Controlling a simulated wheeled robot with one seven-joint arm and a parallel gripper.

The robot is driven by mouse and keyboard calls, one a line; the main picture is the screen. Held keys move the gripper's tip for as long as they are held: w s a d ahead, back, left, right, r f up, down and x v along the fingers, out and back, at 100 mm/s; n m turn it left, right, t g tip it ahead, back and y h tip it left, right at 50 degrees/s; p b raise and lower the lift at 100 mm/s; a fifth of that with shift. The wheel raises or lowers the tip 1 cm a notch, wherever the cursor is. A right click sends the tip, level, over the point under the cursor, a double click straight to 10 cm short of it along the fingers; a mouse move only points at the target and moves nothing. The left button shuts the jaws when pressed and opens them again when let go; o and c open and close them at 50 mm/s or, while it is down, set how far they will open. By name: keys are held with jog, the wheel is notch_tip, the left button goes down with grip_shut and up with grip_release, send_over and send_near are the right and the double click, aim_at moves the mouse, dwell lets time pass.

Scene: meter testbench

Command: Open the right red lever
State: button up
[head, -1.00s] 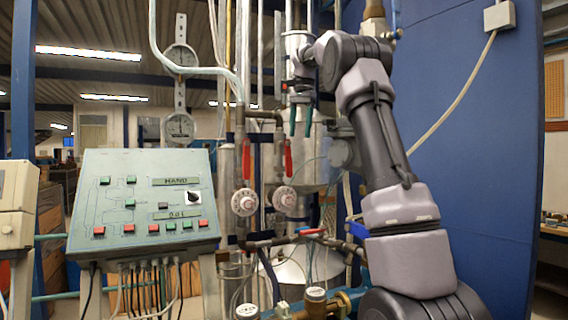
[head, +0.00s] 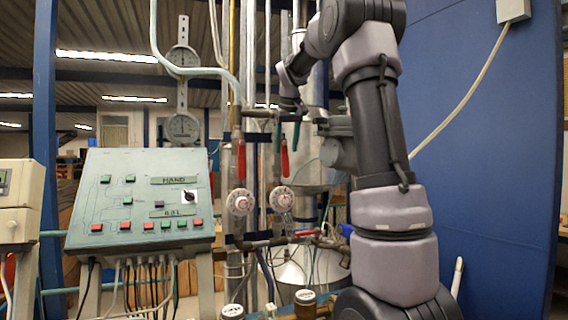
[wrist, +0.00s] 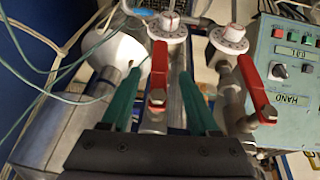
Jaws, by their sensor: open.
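The right red lever (head: 285,158) hangs down from its pipe valve, above the right white dial, in the head view. In the wrist view, which shows the scene turned about, it is the left red lever (wrist: 158,68). My gripper (head: 287,147) has two green fingers, open, one on each side of this lever. In the wrist view the open fingers (wrist: 158,80) straddle the lever with gaps on both sides; contact does not show. The left red lever (head: 241,160) also hangs down and stands outside the fingers in the wrist view (wrist: 257,88).
Two white dials (head: 240,202) sit below the levers. A green control panel (head: 140,205) stands at left. Another red-handled valve (head: 307,233) lies on the lower pipe. Vertical pipes crowd behind the levers. A blue wall (head: 480,150) fills the right side.

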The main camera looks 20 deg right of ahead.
aim_at(286, 156)
jog(key=x, duration=0.6)
jog(key=shift+d+f, duration=0.1)
jog(key=shift+f, duration=0.1)
jog(key=shift+c, duration=0.3)
grip_shut()
dwell(0.9)
